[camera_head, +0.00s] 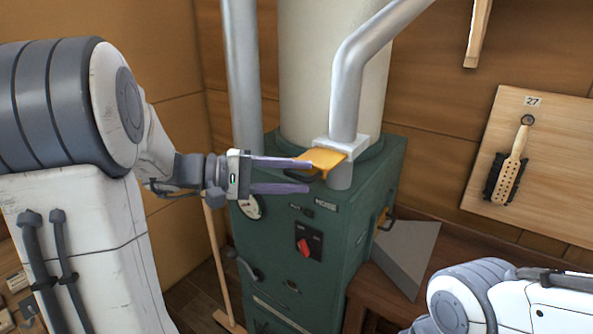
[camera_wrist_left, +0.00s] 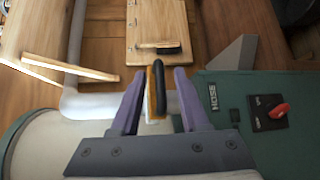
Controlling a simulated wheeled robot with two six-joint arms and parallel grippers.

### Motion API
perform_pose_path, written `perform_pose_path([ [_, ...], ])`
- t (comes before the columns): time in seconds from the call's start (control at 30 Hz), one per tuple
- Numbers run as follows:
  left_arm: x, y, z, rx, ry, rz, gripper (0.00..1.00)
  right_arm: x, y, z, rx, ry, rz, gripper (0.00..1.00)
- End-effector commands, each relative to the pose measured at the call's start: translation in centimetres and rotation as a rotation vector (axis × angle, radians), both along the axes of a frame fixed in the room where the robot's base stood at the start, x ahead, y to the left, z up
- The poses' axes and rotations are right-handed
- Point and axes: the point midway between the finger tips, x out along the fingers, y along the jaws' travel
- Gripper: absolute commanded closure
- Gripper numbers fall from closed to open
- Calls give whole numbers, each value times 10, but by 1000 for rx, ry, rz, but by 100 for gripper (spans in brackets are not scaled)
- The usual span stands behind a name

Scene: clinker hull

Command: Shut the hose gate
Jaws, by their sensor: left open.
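The hose gate is an orange plate (camera_head: 322,158) sticking out toward the left from a pale collar (camera_head: 352,146) on the grey hose pipe (camera_head: 347,100). Its dark handle (camera_head: 298,176) hangs at the plate's outer end, partly hidden by a finger. My left gripper (camera_head: 309,177) is open, its purple fingers above and below the handle. In the left wrist view the black handle (camera_wrist_left: 158,85) and the plate's orange edge (camera_wrist_left: 150,92) lie between the open fingers (camera_wrist_left: 160,74). I cannot tell whether a finger touches. My right gripper is out of view.
The green machine (camera_head: 375,200) carries a red knob (camera_head: 303,247), a gauge (camera_head: 252,207) and a HOSE label (camera_wrist_left: 214,97). A brush (camera_head: 510,165) hangs on a wall board (camera_head: 550,150) at right. A grey wedge-shaped scoop (camera_head: 408,250) stands beside the machine.

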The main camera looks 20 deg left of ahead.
Motion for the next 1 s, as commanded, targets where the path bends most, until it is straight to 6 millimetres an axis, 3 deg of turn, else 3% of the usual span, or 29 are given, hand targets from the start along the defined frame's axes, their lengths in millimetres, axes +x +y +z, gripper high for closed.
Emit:
perform_pose_path([
  [0.3,2,-4,-1,0,1,0,55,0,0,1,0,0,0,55],
  [0.33,2,-4,-1,0,1,0,59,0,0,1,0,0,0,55],
  [0.43,2,-4,-1,0,1,0,97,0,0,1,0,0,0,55],
  [0.47,2,-3,-1,0,1,0,100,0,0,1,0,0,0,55],
  [1.0,1,-3,-3,3,4,0,100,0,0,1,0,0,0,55],
])
